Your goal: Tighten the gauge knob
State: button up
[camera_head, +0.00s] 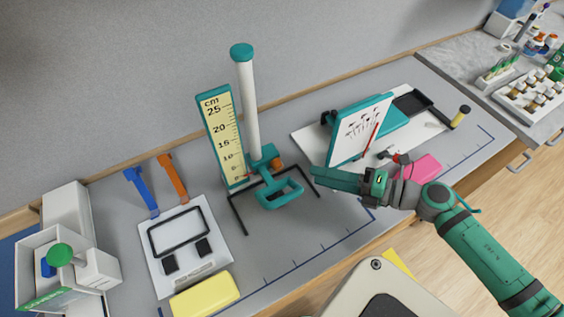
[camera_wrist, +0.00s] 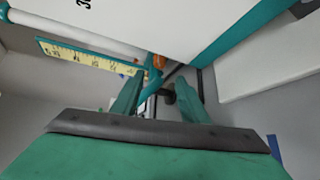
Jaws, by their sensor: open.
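The height gauge has a yellow centimetre scale (camera_head: 222,135) beside a white post (camera_head: 249,110) with a teal cap, standing on the bench. A teal slider (camera_head: 266,158) sits low on the post. The orange gauge knob (camera_head: 276,163) is at the slider's right side.
A teal-edged white board (camera_head: 362,130) stands close behind my gripper on a white base (camera_head: 305,138). A white tray (camera_head: 160,258), blue and orange tools (camera_head: 172,180) and a yellow block (camera_head: 205,296) lie left. Bench front is mostly clear.

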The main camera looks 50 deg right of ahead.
aim_at(282, 168)
jog(key=x, duration=1)
grip_shut()
